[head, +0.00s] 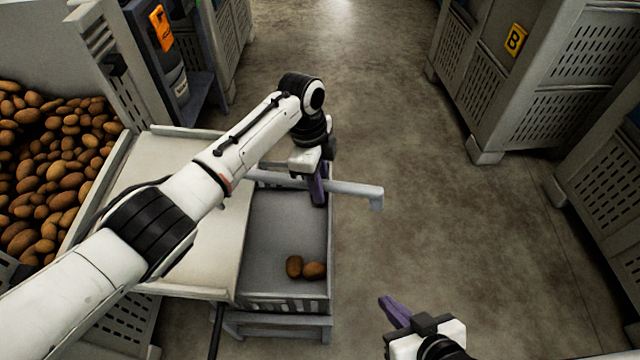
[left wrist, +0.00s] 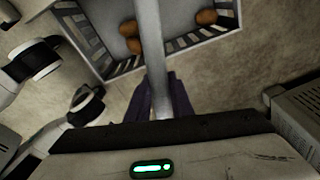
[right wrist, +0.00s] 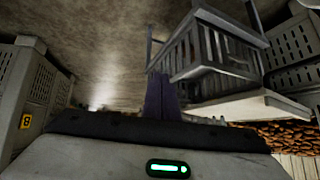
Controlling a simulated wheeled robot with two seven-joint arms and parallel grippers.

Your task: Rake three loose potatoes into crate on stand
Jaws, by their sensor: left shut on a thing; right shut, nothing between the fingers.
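The grey crate (head: 262,215) sits on a low stand (head: 280,325) beside a pale sloping tray (head: 205,255). Two brown potatoes (head: 304,269) lie on the crate floor near its front. The left wrist view shows two potatoes (left wrist: 132,38) on one side of the rake bar and one potato (left wrist: 206,17) on the other, all inside the crate. My left gripper (head: 318,198) is shut on the grey rake (head: 350,188), held over the crate with its bent end past the right rim. My right gripper (head: 386,302) is shut and empty, right of the crate.
A large heap of potatoes (head: 50,170) lies in a bin at the left. Slatted grey bins (head: 545,75) stand at the right, one with a yellow 8 sign (head: 515,39). A dark machine (head: 175,70) stands behind the tray. The middle floor is clear.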

